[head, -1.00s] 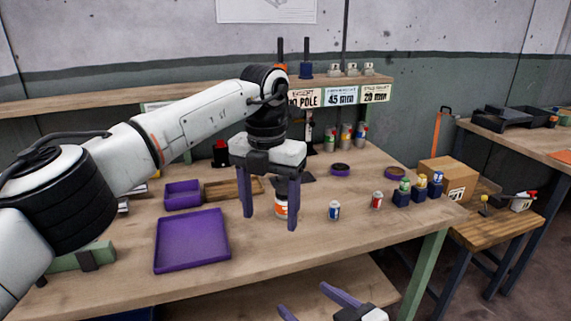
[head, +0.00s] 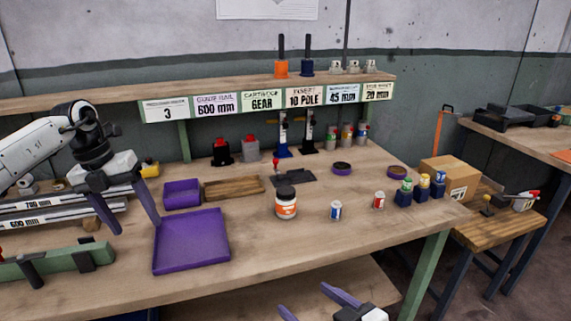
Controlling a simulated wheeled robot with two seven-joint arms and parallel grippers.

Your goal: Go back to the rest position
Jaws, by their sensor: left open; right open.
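My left gripper (head: 132,218) is open and empty, with its two purple fingers pointing down above the left part of the workbench. It hangs just left of the purple tray (head: 191,242). My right gripper (head: 316,301) shows at the bottom edge of the head view, in front of the bench. Its purple fingers are spread and nothing is between them. The lower part of the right gripper is cut off by the frame.
On the workbench (head: 270,262) stand an orange-labelled jar (head: 286,204), a blue-white can (head: 336,210) and a red-white can (head: 379,200). A small purple bin (head: 182,194) and a wooden tray (head: 233,188) lie behind the tray. A green rail fixture (head: 55,262) is at front left.

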